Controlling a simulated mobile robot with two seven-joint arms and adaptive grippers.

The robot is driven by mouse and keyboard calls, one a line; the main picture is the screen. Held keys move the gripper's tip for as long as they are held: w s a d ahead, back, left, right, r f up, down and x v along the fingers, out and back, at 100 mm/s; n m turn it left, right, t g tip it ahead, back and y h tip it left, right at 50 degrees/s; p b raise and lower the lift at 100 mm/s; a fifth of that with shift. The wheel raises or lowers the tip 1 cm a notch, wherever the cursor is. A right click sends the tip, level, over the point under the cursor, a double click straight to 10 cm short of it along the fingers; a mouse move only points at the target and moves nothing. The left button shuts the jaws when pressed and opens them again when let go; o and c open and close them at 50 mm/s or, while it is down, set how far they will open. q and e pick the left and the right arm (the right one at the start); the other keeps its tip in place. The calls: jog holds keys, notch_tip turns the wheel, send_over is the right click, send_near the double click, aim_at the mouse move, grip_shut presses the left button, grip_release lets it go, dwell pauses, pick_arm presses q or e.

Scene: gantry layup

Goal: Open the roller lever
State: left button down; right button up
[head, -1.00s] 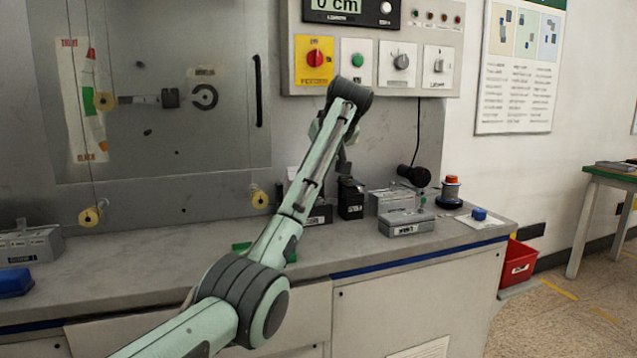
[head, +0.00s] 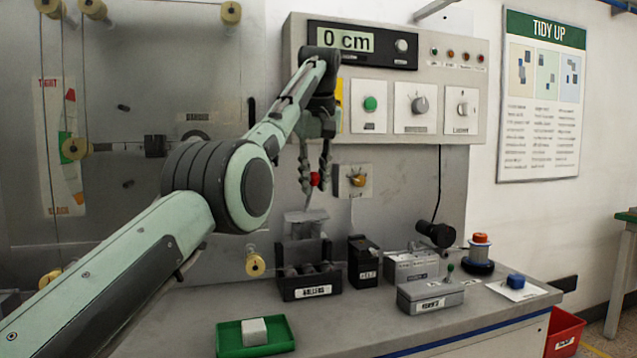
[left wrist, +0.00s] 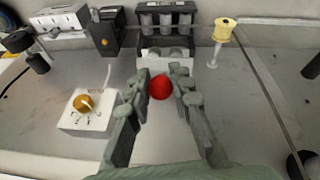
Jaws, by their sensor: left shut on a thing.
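The roller lever's red ball knob (head: 315,179) stands in front of the grey back panel, with a pale bracket (head: 306,218) just below it. My left gripper (head: 315,182) points downward and is shut on the red knob. In the left wrist view the red knob (left wrist: 160,88) sits between the two fingers of the left gripper (left wrist: 161,90). The fingers hide part of the lever, and its shaft is hard to make out. My right gripper is not in view.
A yellow rotary knob (head: 357,180) on a plate is close to the right of the gripper. A black box of rollers (head: 310,292) and a black bin (head: 363,262) stand below. A control box (head: 385,95) hangs above right. A green tray (head: 228,338) lies at the front.

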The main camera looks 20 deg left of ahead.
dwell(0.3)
pick_arm(q)
jog(key=c, duration=1.3)
grip_release()
jog(key=shift+r, duration=0.1)
